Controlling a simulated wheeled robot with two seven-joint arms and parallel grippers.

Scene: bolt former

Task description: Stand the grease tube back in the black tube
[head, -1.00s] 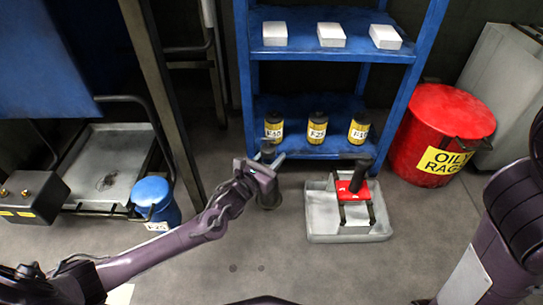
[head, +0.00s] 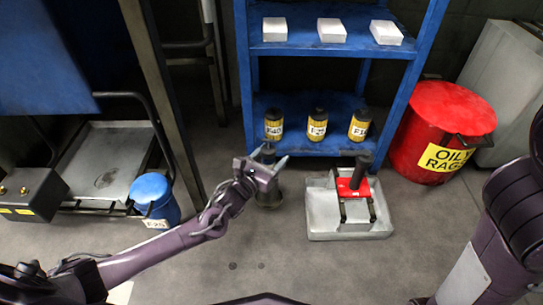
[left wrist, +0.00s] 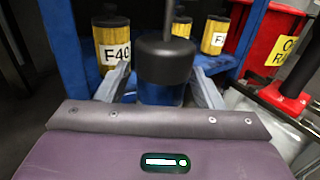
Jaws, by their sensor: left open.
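A dark cylinder, which looks like the grease tube (head: 268,199), stands on the floor in front of the blue shelf, partly hidden by my left gripper (head: 273,160). In the left wrist view its black cap (left wrist: 163,62) with a thin rod on top shows between the spread fingers (left wrist: 163,88). The left gripper is open around or just above it; contact cannot be told. A black tube (head: 361,171) stands slightly tilted at a red bracket (head: 348,188) in a grey tray (head: 350,235) to the right. My right gripper is out of view.
The blue shelf (head: 330,50) holds white boxes above and yellow-black labelled canisters (head: 317,125) below, close behind my left gripper. A red oily-rags bin (head: 440,130) stands right of the tray. A blue bucket (head: 155,200) is at left. The floor in front is clear.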

